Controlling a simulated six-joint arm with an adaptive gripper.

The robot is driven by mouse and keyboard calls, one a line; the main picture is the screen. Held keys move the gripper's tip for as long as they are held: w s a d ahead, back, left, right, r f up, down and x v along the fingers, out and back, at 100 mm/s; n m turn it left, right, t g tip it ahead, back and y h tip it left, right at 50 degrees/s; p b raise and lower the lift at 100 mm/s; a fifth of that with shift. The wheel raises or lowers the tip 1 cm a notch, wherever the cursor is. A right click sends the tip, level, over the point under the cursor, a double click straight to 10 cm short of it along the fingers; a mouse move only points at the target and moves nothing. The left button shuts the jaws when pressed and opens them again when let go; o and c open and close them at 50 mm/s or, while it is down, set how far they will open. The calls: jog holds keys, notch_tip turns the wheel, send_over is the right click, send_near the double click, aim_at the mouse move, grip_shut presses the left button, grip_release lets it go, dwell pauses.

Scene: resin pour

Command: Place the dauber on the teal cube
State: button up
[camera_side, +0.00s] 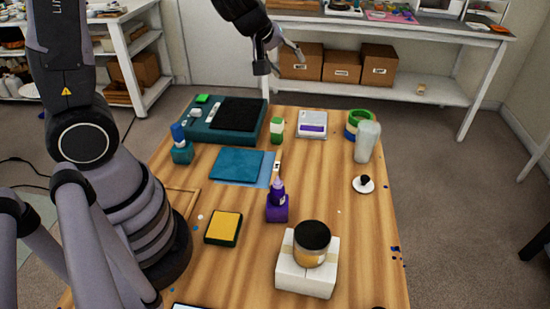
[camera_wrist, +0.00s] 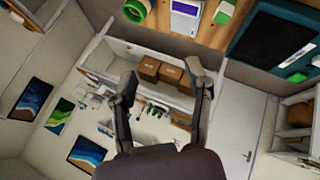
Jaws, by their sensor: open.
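The teal cube (camera_side: 183,153) stands at the left of the wooden table in the side view. A small blue upright piece (camera_side: 178,133), which looks like the dauber, rests on top of it, slightly tilted. My gripper (camera_side: 281,60) is raised beyond the far edge of the table, well away from the cube. Its two fingers are spread with nothing between them, as the wrist view also shows (camera_wrist: 163,85). Neither the teal cube nor the blue piece can be made out in the wrist view.
A teal case (camera_side: 215,137), a blue sheet (camera_side: 240,165), a purple bottle (camera_side: 278,190) on a purple cube, a yellow pad (camera_side: 223,227), a dark-lidded jar (camera_side: 312,243) on a white box and a clear cup (camera_side: 367,142) occupy the table. Its right front is mostly clear.

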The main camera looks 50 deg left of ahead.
jog(key=s+d+r+m+h, duration=0.4)
jog(key=s+d+r+m, duration=0.15)
jog(key=s+r, duration=0.2)
jog(key=s+a+r+m+g+y, duration=0.1)
jog(key=s+a+m, duration=0.1)
jog(key=s, duration=0.6)
jog(key=s+a+r+m+g+y, duration=0.1)
jog(key=s+a+r+m, duration=0.1)
jog(key=s+m, duration=0.3)
jog(key=s, duration=0.3)
jog(key=shift+s+a, duration=0.2)
